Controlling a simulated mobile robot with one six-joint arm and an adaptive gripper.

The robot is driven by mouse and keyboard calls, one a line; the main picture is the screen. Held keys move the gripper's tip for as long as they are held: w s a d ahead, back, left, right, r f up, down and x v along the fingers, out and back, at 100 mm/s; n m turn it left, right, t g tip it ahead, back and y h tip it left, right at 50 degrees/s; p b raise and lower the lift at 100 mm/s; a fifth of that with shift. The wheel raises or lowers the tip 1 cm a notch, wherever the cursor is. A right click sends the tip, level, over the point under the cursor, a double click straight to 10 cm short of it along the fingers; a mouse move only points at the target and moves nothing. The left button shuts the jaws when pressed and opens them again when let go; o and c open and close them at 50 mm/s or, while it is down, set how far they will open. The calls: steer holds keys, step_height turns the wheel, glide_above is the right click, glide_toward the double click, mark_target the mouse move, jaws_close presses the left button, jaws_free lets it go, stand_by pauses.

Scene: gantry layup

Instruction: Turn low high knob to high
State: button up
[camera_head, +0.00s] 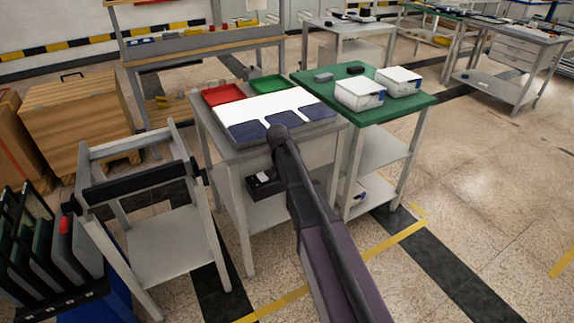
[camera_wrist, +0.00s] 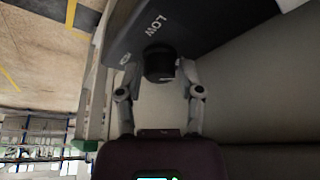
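The low-high knob (camera_wrist: 160,66) is a short black cylinder on a dark box (camera_wrist: 195,25) in the wrist view. White letters LOW are printed beside the knob; another small white mark at the box's edge is unreadable. No HIGH label is readable, and the knob's pointing direction cannot be told. My gripper (camera_wrist: 161,70) has one finger on each side of the knob, with narrow gaps seeming to remain, so it looks partly open around it.
The grey table (camera_head: 228,156) carries red (camera_head: 223,94) and green (camera_head: 268,84) trays and dark blue sheets. A green-topped table (camera_head: 392,112) with white boxes adjoins it on the right. A grey cart frame (camera_head: 165,235) stands at left. Floor at right is clear.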

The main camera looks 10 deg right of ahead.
steer(key=shift+o, duration=0.7)
steer(key=shift+r, duration=0.15)
steer(key=r+n+p, duration=0.1)
steer(key=d+r+n+y+p, duration=0.1)
steer(key=n, duration=0.1)
steer(key=r+n+p, duration=0.1)
steer(key=p, duration=0.1)
steer(key=shift+s+d+n+g+y, duration=0.3)
steer(key=shift+s+d+n, duration=0.05)
steer(key=shift+s+n, duration=0.05)
steer(key=s+d+r+n+y+p, duration=0.2)
steer(key=r+n+p, duration=0.6)
steer(key=n, duration=0.5)
steer(key=d+r+y, duration=0.1)
steer(key=y, duration=0.1)
steer(key=shift+r+g+y+p, duration=0.25)
steer(key=shift+g+y+p, duration=0.05)
steer(key=shift+y+p, duration=0.1)
steer(key=shift+w+f, duration=0.1)
steer(key=shift+f, duration=0.05)
steer(key=b+x, duration=1.2)
steer(key=x, duration=0.1)
steer(key=shift+w+f+b, duration=0.1)
steer(key=shift+f+b, duration=0.2)
steer(key=shift+b, duration=0.1)
